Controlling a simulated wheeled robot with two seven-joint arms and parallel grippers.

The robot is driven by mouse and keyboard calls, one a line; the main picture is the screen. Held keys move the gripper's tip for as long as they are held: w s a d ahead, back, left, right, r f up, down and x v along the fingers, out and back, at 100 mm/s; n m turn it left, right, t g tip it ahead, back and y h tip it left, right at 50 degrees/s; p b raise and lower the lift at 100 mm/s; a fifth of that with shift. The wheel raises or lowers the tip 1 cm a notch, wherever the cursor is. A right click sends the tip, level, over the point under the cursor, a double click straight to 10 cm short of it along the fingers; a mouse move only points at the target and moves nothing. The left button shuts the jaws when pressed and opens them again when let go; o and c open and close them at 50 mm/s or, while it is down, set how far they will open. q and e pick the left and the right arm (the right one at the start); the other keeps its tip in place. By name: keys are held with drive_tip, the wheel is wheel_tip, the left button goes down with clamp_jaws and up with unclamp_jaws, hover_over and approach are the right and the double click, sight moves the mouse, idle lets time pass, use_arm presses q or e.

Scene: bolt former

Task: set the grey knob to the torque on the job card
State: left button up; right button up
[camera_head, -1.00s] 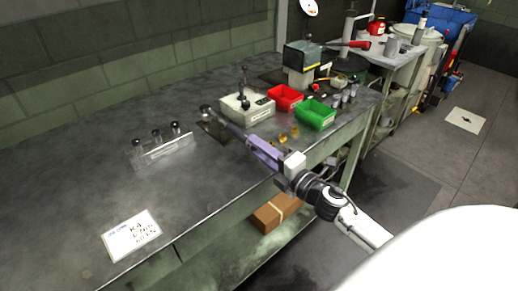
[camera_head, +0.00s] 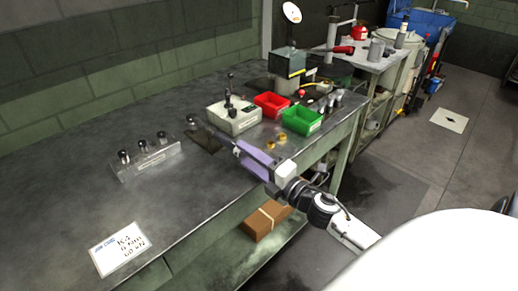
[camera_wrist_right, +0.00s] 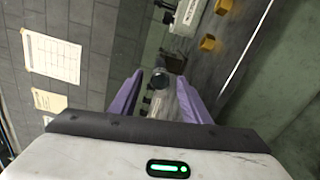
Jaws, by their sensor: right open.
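My right gripper (camera_head: 238,147) is open over the front part of the bench, its purple fingers pointing away from me. My left gripper is out of view.
A pale box with a black lever (camera_head: 232,120), a red bin (camera_head: 271,105) and a green bin (camera_head: 302,121) stand behind. Small brass nuts (camera_head: 269,145) lie nearby.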

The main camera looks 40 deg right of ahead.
drive_tip(key=s+b, duration=0.1)
drive_tip(key=s, duration=0.8)
drive_tip(key=shift+s+d+b, duration=0.25)
drive_tip(key=shift+d+b, duration=0.05)
drive_tip(key=s+a+f+m+g, duration=0.5)
drive_tip(key=s+a+f+m, duration=0.2)
drive_tip(key=f, duration=0.6)
drive_tip(key=s+a+f+m+g+y, duration=0.1)
drive_tip(key=s+a+f+m+g, duration=0.3)
drive_tip(key=s+a+f+m, duration=0.3)
drive_tip(key=a+f+m, duration=0.4)
drive_tip(key=a+f, duration=0.1)
drive_tip(key=f, duration=0.2)
drive_tip(key=shift+s+a+m+g, duration=0.15)
drive_tip(key=shift+a+m+g, duration=0.15)
drive_tip(key=shift+a+g, duration=0.1)
